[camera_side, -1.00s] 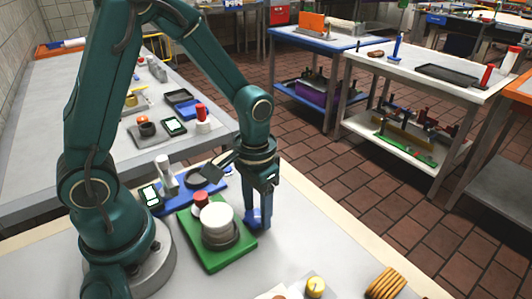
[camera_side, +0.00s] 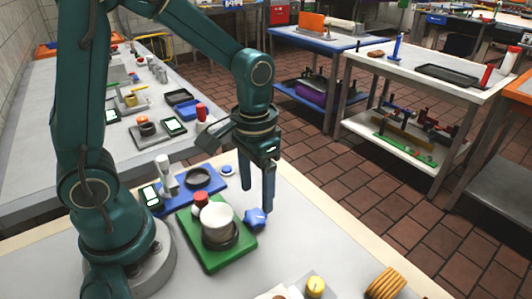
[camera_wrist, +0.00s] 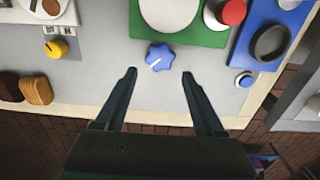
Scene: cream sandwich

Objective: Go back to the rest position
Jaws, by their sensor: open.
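My gripper (camera_side: 257,197) hangs above the table beside the green board, its fingers pointing down, open and empty. In the wrist view the two fingers of my gripper (camera_wrist: 159,74) are spread wide apart. A blue star-shaped knob (camera_side: 257,217) lies on the table just below the fingertips, next to the green board (camera_side: 218,262). In the wrist view the blue knob (camera_wrist: 160,57) sits beyond the fingertips, not between them. A white round tub (camera_side: 217,215) stands in a dark ring on the green board.
A blue board (camera_side: 208,190) with a dark ring lies behind the green one. A yellow knob (camera_side: 316,285) and a stack of biscuits (camera_side: 385,283) lie at the front. A red-capped item (camera_side: 201,198) stands behind the tub. The table's right side has free room.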

